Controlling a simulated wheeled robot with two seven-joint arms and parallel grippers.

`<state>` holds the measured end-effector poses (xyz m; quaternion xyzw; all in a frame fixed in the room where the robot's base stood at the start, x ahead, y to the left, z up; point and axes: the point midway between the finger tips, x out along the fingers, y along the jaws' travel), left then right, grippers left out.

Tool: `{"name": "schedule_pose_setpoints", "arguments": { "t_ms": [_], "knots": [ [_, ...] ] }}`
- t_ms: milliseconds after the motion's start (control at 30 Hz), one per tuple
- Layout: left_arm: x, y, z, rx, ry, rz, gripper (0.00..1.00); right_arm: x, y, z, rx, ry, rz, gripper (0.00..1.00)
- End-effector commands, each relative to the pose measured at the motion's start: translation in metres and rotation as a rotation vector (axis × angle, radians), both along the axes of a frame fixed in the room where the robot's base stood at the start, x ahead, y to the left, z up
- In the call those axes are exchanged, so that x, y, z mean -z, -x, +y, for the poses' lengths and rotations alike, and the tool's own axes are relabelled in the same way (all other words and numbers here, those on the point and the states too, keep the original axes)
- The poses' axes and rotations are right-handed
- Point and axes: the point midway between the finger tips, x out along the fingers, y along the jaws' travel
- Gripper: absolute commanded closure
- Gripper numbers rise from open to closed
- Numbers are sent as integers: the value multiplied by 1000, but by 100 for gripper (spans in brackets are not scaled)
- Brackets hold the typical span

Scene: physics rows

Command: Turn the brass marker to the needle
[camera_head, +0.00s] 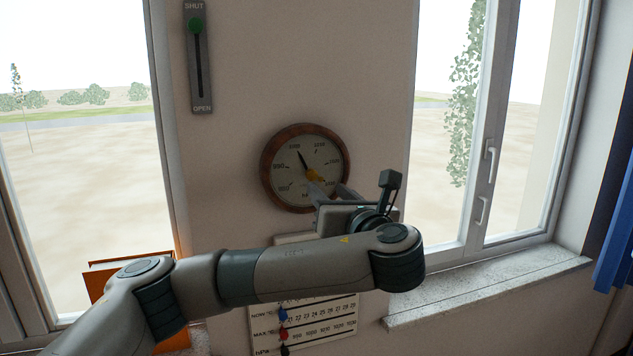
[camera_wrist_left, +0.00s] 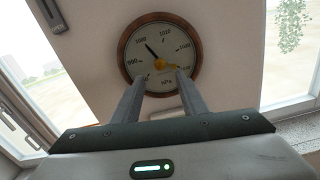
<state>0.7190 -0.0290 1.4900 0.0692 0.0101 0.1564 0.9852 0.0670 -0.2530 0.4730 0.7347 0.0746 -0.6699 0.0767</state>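A round dial (camera_head: 279,158) with a wooden rim hangs on the wall; it also shows in the wrist view (camera_wrist_left: 127,62). Its black needle (camera_head: 302,159) points to the upper left, near 1000, and shows in the wrist view too (camera_wrist_left: 151,50). The brass marker (camera_head: 314,175) sits at the dial's centre, apart from the needle's direction; in the wrist view the marker (camera_wrist_left: 160,64) extends rightward. My left gripper (camera_wrist_left: 160,76) is open, its fingertips on either side below the marker. Contact cannot be told. My right gripper is not in view.
A slider plate (camera_head: 197,60) marked SHUT and OPEN is at the upper left, its green knob near the top. A chart with coloured pegs (camera_head: 320,322) is below my arm. Windows flank the wall; a stone sill (camera_head: 480,290) is at right and an orange object (camera_head: 100,280) at left.

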Motion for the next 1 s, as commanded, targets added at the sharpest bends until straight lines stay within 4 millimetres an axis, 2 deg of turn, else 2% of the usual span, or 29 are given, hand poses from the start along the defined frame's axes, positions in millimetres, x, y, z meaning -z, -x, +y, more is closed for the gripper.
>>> {"name": "schedule_pose_setpoints", "arguments": {
  "t_ms": [33,200,433,633,933,1000],
  "knots": [
    [1,-11,5,-5,0,4,60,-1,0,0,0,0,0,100],
    [1,-40,14,-3,0,3,60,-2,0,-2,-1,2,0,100],
    [1,-69,22,-2,1,2,60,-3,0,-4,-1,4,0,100],
    [1,-79,26,0,1,2,60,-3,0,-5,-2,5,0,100],
    [1,-80,26,0,1,2,60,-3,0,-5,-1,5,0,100],
    [1,-80,26,0,1,2,77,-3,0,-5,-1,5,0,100]
  ]
}}
